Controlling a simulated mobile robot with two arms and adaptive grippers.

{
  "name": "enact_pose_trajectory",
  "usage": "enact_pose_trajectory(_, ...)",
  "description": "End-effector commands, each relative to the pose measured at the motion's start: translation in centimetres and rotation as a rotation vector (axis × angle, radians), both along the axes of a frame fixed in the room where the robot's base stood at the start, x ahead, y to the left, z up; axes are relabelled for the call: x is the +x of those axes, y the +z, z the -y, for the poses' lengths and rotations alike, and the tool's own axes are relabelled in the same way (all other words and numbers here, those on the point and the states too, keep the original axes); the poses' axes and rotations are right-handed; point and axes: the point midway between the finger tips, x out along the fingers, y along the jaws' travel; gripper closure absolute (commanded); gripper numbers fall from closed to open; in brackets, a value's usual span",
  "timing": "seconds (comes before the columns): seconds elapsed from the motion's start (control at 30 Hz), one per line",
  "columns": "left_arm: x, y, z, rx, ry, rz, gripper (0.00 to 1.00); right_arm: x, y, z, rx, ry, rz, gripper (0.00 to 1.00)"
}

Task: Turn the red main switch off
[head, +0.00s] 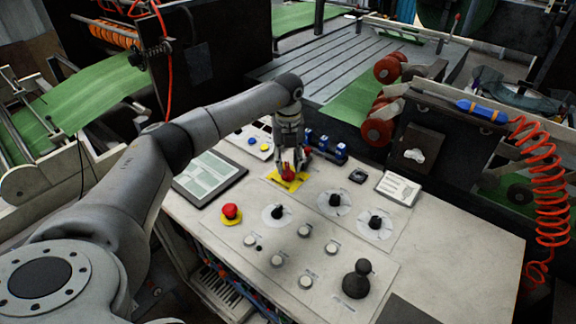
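The red main switch (288,174) sits on a yellow plate (291,184) at the back of the control panel. My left gripper (291,164) points down right at the switch, with its fingers at or around the red handle. The fingers and the handle overlap in the picture, so I cannot tell whether they grip it. The exact angle of the handle is partly hidden by the fingers. My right gripper is not in view.
A red mushroom button (230,211) on a yellow base is at the panel's left. Black knobs (334,200) and a black joystick (357,279) stand on the panel. Blue devices (322,144) stand just behind the switch. A tablet-like display (209,177) lies left.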

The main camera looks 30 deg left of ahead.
Motion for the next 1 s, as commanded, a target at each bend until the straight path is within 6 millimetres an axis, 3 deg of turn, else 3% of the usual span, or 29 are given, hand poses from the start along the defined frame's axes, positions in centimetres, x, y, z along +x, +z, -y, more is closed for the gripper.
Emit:
enact_pose_trajectory(0.2,0.1,5.0,0.0,-0.001,0.001,0.005,0.68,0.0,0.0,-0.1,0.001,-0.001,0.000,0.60)
enact_pose_trajectory(0.43,0.1,8.8,-0.1,0.000,0.002,0.003,0.68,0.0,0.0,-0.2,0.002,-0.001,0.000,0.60)
enact_pose_trajectory(0.6,0.0,9.9,0.0,-0.001,0.002,0.001,0.68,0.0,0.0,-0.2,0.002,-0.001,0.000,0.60)
enact_pose_trajectory(1.0,0.0,10.0,0.0,-0.001,0.002,0.001,0.68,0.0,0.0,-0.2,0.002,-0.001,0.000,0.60)
